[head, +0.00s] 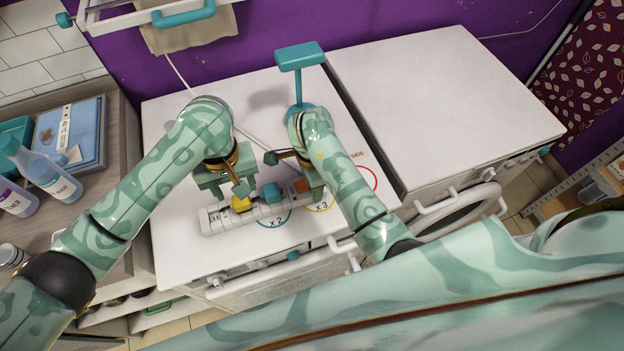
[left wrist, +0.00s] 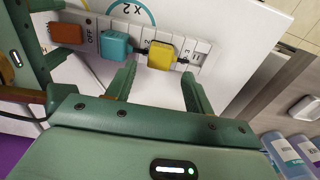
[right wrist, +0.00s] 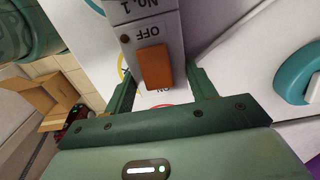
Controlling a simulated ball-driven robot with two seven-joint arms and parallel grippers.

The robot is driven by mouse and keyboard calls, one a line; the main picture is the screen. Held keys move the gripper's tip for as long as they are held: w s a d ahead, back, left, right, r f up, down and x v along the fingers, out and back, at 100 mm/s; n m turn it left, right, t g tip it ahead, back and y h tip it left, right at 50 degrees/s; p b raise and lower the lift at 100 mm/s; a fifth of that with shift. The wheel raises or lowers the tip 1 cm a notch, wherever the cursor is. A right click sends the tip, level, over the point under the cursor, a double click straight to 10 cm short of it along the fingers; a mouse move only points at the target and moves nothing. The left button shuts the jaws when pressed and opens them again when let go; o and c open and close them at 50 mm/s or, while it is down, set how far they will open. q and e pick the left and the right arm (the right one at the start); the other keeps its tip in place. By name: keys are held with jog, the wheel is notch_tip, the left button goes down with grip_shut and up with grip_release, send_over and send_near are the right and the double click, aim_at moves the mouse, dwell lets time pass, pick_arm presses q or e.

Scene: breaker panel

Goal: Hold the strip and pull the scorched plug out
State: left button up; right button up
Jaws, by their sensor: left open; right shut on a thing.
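The white power strip (head: 222,220) lies on the white worktop. It bears a yellow plug (head: 241,204), a teal plug (head: 271,193) and an orange-red rocker switch (head: 302,186) by the word OFF. In the left wrist view, dark marks show on the strip beside the yellow plug (left wrist: 160,55). My left gripper (left wrist: 160,78) is open and empty, its fingertips just short of the yellow plug and on either side of it. My right gripper (right wrist: 162,80) is shut on the switch end of the strip, fingers along both sides of it, near the rocker (right wrist: 155,68).
Printed coloured rings, a blue-green one marked x2 and a yellow one marked x3 (head: 322,204), lie along the strip. A teal T-shaped object (head: 299,58) stands behind my right gripper. Bottles (head: 50,178) and a blue tray (head: 70,135) are at the left.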

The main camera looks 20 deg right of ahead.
pick_arm(q)
jog(key=shift+f, duration=3)
jog(key=c, duration=1.1)
jog(key=shift+c, duration=0.2)
jog(key=shift+r, duration=0.3)
jog(key=shift+r, duration=3.9)
pick_arm(e)
jog(key=o, duration=1.2)
jog(key=shift+c, duration=0.2)
